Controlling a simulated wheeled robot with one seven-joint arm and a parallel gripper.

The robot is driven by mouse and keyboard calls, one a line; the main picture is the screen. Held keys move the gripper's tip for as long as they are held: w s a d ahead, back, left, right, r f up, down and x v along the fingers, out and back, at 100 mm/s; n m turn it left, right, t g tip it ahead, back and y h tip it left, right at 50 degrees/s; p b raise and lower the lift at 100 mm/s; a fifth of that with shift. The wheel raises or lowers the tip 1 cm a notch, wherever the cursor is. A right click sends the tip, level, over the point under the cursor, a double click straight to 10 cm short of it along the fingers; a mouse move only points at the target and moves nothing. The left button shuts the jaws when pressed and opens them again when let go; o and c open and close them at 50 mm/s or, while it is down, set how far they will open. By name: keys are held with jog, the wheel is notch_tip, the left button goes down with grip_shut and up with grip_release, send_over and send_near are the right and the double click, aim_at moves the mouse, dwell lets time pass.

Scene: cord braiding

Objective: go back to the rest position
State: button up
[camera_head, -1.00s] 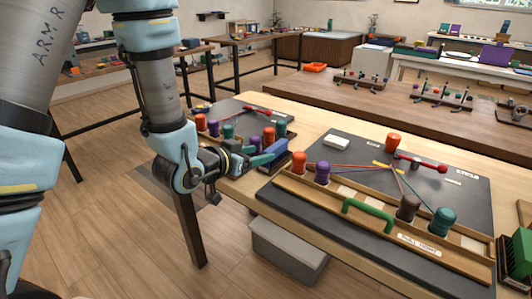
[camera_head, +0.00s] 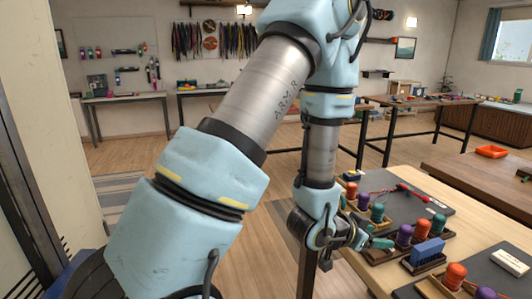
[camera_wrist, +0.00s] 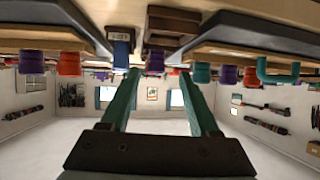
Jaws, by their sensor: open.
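My gripper (camera_head: 380,243) is at the near-left edge of the work table in the head view, beside the spool racks. Its green fingers (camera_wrist: 160,82) stand apart in the wrist view, with nothing held between them. A blue block (camera_head: 428,252) in a dark holder stands just right of it; a blue block also shows in the wrist view (camera_wrist: 121,52). Several spools stand near: a teal one (camera_head: 378,213), a purple one (camera_head: 404,235) and an orange one (camera_head: 421,230). The wrist view is upside down, with the table along its top.
A dark mat with a red tool (camera_head: 400,189) lies behind the spools. An orange spool (camera_head: 455,276) and a white block (camera_head: 510,262) are at the lower right. An orange tray (camera_head: 491,151) sits on another table. Floor left of the work table is clear.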

jog(key=w+a+r+n+t+y, duration=0.1)
jog(key=w+a+n+y, duration=0.3)
jog(key=a, duration=0.5)
jog(key=w+a+r+n+y, duration=0.1)
jog(key=w+a+n+y, duration=0.15)
jog(key=w+a, duration=0.55)
jog(key=s+a+r+n+g+y, duration=0.2)
jog(key=s+a, duration=0.3)
jog(key=a, duration=0.4)
jog(key=s+a+r+n+g+y, duration=0.2)
jog(key=s+a+r+n, duration=0.1)
jog(key=a, duration=0.6)
jog(key=shift+s+a+n+y, duration=0.35)
jog(key=shift+s+n, duration=0.2)
jog(key=shift+s, duration=0.6)
